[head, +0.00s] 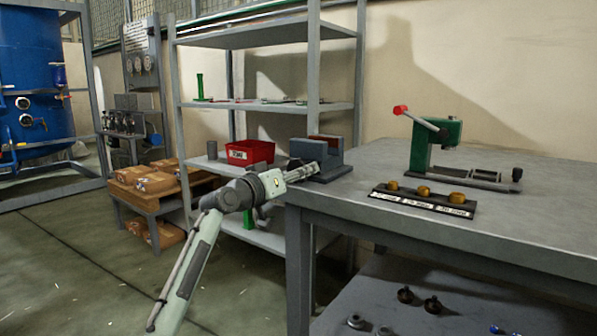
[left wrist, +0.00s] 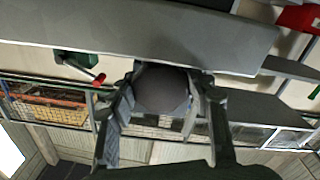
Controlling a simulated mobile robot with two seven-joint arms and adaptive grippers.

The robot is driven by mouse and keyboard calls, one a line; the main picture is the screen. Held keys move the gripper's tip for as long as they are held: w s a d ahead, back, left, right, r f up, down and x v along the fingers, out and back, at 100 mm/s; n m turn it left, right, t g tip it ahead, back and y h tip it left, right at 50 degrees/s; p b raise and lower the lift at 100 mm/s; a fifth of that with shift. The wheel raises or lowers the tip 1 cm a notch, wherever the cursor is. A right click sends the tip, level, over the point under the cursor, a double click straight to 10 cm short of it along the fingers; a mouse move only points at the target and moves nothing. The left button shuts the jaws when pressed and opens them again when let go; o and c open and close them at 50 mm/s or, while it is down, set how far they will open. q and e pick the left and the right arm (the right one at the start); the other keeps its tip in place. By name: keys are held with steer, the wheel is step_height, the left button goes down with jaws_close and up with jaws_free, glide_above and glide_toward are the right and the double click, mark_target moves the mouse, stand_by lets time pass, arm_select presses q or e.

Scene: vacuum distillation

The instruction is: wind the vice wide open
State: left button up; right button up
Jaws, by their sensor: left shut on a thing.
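The vice (head: 334,170) is a blue-grey block at the left corner of the bench. A reddish-brown piece shows between its upright parts; how wide its jaws stand apart is hard to tell. My left gripper (head: 313,168) reaches in from the left to the vice's front end. In the left wrist view its two fingers (left wrist: 162,105) are closed on either side of a dark round knob (left wrist: 162,88) at the vice, which the head view hides behind the gripper. A broad grey face (left wrist: 130,28) lies beyond it. My right gripper is out of view.
On the bench (head: 460,235) stand a green press (head: 447,133) with a red-tipped lever and a black rack (head: 420,202) with brass-coloured pieces. A grey shelf (head: 265,105) holding a red bin (head: 250,152) stands behind. The bench front is clear.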

arm_select(q)
steer(key=o, duration=1.1)
steer(key=shift+o, duration=0.2)
steer(key=v, duration=1.2)
